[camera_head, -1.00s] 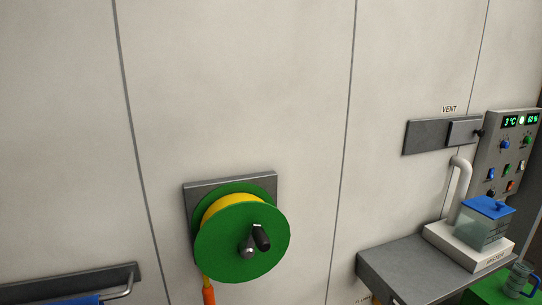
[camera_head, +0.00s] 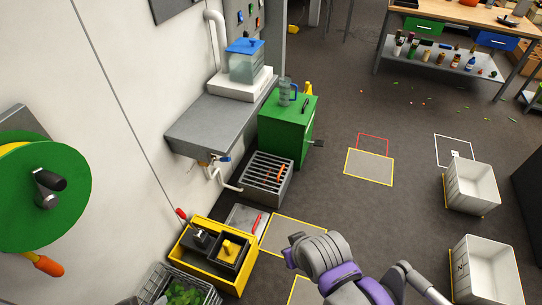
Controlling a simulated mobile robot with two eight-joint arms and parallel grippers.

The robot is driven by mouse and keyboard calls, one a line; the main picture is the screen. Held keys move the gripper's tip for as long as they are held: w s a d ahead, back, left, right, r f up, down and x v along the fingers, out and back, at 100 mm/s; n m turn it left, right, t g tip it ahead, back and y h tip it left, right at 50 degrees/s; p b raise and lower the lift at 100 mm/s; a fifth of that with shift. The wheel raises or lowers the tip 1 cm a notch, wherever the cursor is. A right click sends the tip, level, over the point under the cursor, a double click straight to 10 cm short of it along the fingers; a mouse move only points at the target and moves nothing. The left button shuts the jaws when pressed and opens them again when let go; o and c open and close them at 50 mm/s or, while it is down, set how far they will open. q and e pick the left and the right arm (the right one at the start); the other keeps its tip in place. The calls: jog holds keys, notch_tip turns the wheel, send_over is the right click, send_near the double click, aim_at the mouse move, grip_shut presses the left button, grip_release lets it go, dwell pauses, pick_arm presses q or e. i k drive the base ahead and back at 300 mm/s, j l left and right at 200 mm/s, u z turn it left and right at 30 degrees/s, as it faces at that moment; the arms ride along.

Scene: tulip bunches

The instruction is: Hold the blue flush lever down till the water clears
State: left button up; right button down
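A small blue lever (camera_head: 224,158) sits on a brass-coloured tap (camera_head: 204,163) under the front edge of a grey wall bench (camera_head: 207,126). It is small, and its exact tilt is hard to tell. A white pipe (camera_head: 228,185) runs below it to a grey slatted drain box (camera_head: 266,178). On the bench a clear tank with a blue lid (camera_head: 245,62) holds greyish water and stands on a white base. Grey and purple links of my arm show at the bottom, well away from the lever. I make out neither gripper's fingers.
A green cabinet (camera_head: 286,128) with a jug on top stands right of the bench. A green hose reel (camera_head: 45,195) projects from the wall at left. A yellow box (camera_head: 209,258) stands on the floor. White bins (camera_head: 471,187) stand at right. The floor between is mostly open.

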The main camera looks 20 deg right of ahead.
aim_at(228, 158)
jog(key=z, duration=0.4)
jog(key=u, duration=0.3)
jog(key=i+l+u, duration=0.2)
jog(key=l+u, duration=0.15)
jog(key=u, duration=0.15)
jog(key=i+l+u, duration=0.15)
jog(key=l+u, duration=0.3)
jog(key=i+l+u, duration=0.2)
jog(key=l, duration=0.25)
jog(key=l+u, duration=0.2)
jog(key=l, duration=0.3)
jog(key=l+u, duration=0.2)
jog(key=l, duration=2.9)
